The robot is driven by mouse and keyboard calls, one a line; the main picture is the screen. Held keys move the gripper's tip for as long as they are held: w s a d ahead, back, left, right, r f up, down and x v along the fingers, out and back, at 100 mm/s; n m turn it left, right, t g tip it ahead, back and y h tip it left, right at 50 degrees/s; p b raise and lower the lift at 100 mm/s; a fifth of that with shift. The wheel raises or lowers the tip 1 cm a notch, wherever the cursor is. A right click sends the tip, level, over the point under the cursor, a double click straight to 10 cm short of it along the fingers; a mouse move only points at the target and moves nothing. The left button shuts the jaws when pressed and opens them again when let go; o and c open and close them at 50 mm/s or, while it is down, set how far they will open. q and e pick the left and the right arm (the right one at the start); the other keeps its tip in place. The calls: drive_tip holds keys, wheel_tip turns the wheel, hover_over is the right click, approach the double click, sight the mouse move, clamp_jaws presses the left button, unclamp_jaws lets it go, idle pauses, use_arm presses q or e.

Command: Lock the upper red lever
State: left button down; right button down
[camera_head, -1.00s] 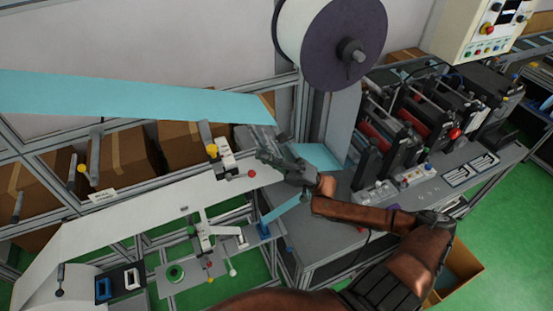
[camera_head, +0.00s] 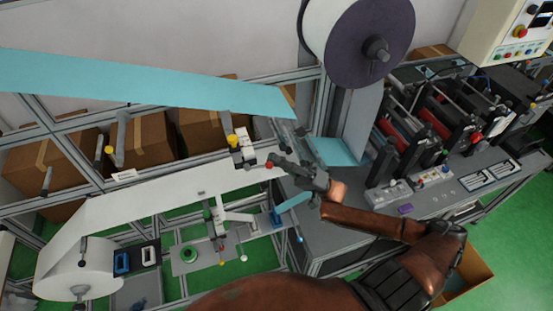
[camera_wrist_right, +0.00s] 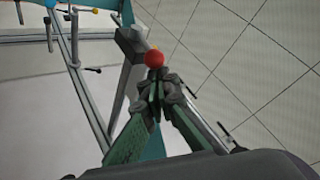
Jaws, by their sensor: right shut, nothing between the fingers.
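The upper red lever (camera_head: 269,164) shows as a small red ball on the end of a white clamp (camera_head: 243,148) above the white web. My right gripper (camera_head: 277,160) reaches in from the right with its fingertips right beside the red ball. In the right wrist view the red ball (camera_wrist_right: 154,58) sits just beyond the closed fingertips (camera_wrist_right: 158,82). The fingers are together with nothing between them. Whether they touch the ball I cannot tell. A lower clamp (camera_head: 225,220) with small coloured knobs stands below the web. My left gripper is not in view.
The white web (camera_head: 160,192) runs under the upper clamp, and a blue web (camera_head: 140,85) crosses above. A large roll (camera_head: 350,35) hangs at the top. A machine bench (camera_head: 400,200) stands at right. Cardboard boxes (camera_head: 150,140) sit behind the frame.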

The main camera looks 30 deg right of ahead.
drive_tip(key=shift+f+t+b, duration=0.25)
drive_tip(key=shift+t+b, duration=0.05)
drive_tip(key=shift+f+m, duration=0.1)
drive_tip(key=shift+m, duration=0.2)
